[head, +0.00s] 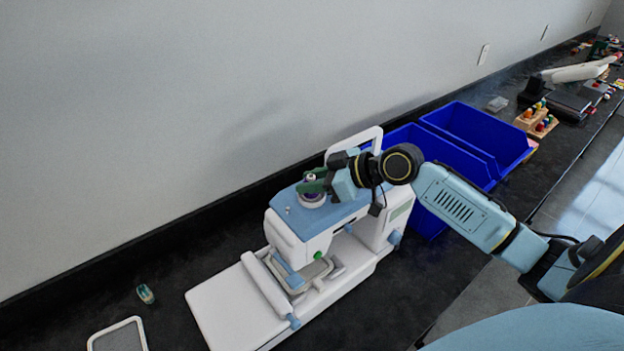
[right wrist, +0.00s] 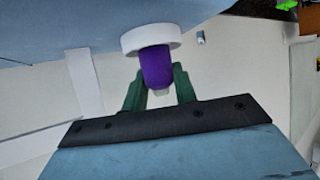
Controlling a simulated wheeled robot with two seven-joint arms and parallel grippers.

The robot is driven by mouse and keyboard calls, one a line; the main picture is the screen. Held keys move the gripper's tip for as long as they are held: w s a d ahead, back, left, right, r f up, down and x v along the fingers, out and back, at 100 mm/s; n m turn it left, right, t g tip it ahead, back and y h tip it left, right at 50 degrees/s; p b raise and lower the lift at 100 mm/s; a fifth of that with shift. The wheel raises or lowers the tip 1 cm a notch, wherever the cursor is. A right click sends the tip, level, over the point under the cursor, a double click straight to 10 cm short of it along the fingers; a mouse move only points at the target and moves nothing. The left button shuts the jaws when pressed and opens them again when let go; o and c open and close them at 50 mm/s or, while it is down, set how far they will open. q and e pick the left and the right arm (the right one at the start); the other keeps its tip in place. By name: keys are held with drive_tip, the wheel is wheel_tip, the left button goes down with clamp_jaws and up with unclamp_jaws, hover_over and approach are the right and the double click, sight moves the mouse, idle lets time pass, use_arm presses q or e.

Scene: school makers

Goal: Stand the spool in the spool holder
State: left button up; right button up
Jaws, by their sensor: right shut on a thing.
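The purple spool (right wrist: 157,66) is between the green fingers of my right gripper (right wrist: 160,78), which is shut on it. It also shows in the head view (head: 311,195), over the blue top of the white sewing machine, with a pale tip upward. A white round holder (right wrist: 151,38) is at the spool's lower end, against the blue top. The spool looks roughly upright and lined up with this ring. I cannot tell how deep its end sits in it. In the head view, my right gripper (head: 314,185) partly hides spool and holder. My left gripper is not in view.
The sewing machine (head: 225,305) stands on a dark counter along a grey wall. Two blue bins (head: 475,130) are behind my right arm. A small green-topped item (head: 145,293) and a white frame (head: 118,337) lie at left. The counter left of the machine is mostly clear.

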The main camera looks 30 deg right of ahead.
drive_tip(key=shift+f, duration=0.3)
drive_tip(key=o, duration=1)
drive_tip(key=shift+c, duration=0.2)
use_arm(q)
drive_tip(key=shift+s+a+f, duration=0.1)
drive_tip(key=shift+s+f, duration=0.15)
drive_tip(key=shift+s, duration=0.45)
use_arm(e)
drive_tip(key=shift+r, duration=0.1)
drive_tip(key=shift+r, duration=0.25)
use_arm(q)
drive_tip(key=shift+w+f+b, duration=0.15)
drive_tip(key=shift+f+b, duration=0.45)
drive_tip(key=shift+b, duration=0.25)
use_arm(e)
drive_tip(key=v, duration=1.2)
drive_tip(key=shift+s+f, duration=0.1)
drive_tip(key=shift+s, duration=0.05)
